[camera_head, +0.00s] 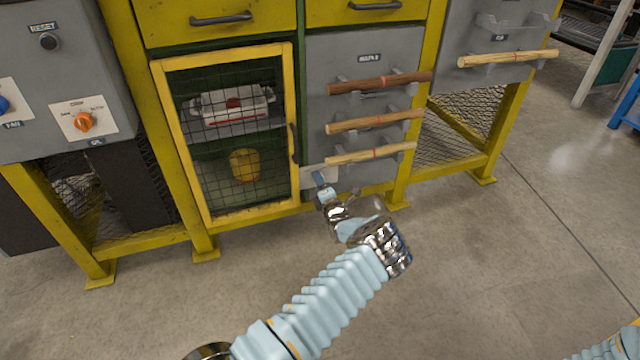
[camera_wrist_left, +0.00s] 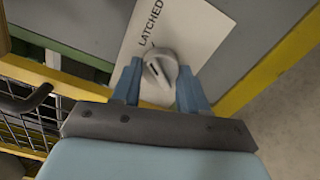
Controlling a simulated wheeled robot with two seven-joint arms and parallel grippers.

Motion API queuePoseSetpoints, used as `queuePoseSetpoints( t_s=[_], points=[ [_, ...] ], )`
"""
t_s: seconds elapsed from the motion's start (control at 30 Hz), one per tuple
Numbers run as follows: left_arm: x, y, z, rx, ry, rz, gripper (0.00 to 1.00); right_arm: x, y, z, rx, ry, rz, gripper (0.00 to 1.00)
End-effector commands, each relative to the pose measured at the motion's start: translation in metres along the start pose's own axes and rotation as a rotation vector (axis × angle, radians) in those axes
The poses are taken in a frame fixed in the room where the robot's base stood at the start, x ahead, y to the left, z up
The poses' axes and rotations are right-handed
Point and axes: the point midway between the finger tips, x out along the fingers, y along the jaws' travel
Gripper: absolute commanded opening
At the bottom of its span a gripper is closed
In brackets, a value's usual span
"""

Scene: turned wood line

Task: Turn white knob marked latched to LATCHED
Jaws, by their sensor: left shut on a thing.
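The white knob (camera_wrist_left: 160,75) shows in the left wrist view on a white plate (camera_wrist_left: 190,32) with the word LATCHED on it. A small dark tick stands on the plate just beside the knob, on the side toward the word. A dark line runs along the knob's face; I cannot tell exactly where it points. My left gripper (camera_wrist_left: 158,85) is shut on the knob, one finger on each side. In the head view my left gripper (camera_head: 322,189) is at the plate low on the grey panel, and it hides the knob. My right gripper is out of view.
A yellow-framed mesh door (camera_head: 205,218) with a dark handle (camera_head: 293,143) is left of the plate. Wooden rods (camera_head: 370,155) rest on brackets above it. An orange knob (camera_head: 83,121) is on the far-left box. The floor in front is clear.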

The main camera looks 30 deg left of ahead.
Motion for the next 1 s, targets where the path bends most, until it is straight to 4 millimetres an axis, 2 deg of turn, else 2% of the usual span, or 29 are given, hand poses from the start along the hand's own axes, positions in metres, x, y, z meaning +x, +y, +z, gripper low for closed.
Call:
queuePoseSetpoints(
  t_s=[0.4, 0.9, 0.93, 1.0],
  points=[
    [-0.0010, -0.0016, -0.0006, 0.167, 0.001, -0.004, 0.13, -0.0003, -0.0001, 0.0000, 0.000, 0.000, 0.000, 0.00],
    [-0.0010, -0.0017, -0.0008, 0.186, 0.001, -0.004, 0.13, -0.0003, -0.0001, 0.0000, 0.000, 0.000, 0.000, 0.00],
    [-0.0010, -0.0017, -0.0008, 0.186, 0.001, -0.004, 0.45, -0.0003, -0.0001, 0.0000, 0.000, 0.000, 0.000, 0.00],
    [-0.0009, -0.0017, -0.0007, 0.186, 0.001, -0.003, 0.56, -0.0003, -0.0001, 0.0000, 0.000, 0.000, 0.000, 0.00]
  ],
)
